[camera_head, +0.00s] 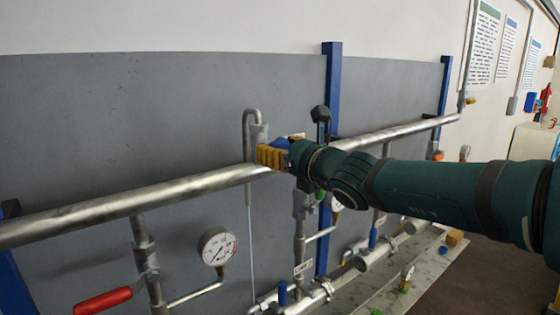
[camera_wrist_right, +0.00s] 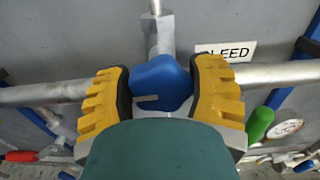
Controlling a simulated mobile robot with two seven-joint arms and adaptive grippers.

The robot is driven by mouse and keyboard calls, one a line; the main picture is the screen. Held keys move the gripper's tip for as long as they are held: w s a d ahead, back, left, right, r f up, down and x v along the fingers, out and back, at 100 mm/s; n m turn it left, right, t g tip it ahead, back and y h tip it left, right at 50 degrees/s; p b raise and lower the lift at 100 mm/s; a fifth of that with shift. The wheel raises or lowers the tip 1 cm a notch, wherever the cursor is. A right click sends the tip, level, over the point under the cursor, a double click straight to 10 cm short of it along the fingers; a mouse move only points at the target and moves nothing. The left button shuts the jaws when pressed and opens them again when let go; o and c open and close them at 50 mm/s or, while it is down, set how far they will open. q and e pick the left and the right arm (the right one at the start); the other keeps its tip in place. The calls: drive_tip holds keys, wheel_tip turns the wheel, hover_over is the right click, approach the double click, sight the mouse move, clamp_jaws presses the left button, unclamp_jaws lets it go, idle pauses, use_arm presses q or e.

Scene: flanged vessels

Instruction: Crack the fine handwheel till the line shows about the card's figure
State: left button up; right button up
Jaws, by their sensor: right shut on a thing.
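My right gripper (camera_head: 272,157) is shut on a blue knob (camera_wrist_right: 160,82) at the long horizontal pipe. In the right wrist view the yellow pads of the gripper (camera_wrist_right: 161,95) sit on both sides of the knob. The knob has a pale pointer mark at its lower left. A partly hidden label reading "LEED" (camera_wrist_right: 226,52) is beside it. In the head view most of the knob is behind the gripper. A round white gauge (camera_head: 218,248) hangs below the pipe at left; its reading is too small to tell. My left gripper is not in view.
A red lever (camera_head: 103,302) is at lower left. A green handle (camera_head: 320,195) and a second gauge (camera_head: 337,203) are below my right wrist. Blue-handled valves (camera_head: 373,238) stand lower down. Printed sheets (camera_head: 485,42) hang on the far wall.

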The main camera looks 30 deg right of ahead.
idle(0.3)
drive_tip(key=o, duration=1.2)
drive_tip(key=shift+c, duration=0.2)
drive_tip(key=shift+s, duration=0.1)
drive_tip(key=s, duration=1.2)
drive_tip(key=shift+d, duration=0.45)
drive_tip(key=shift+w, duration=0.1)
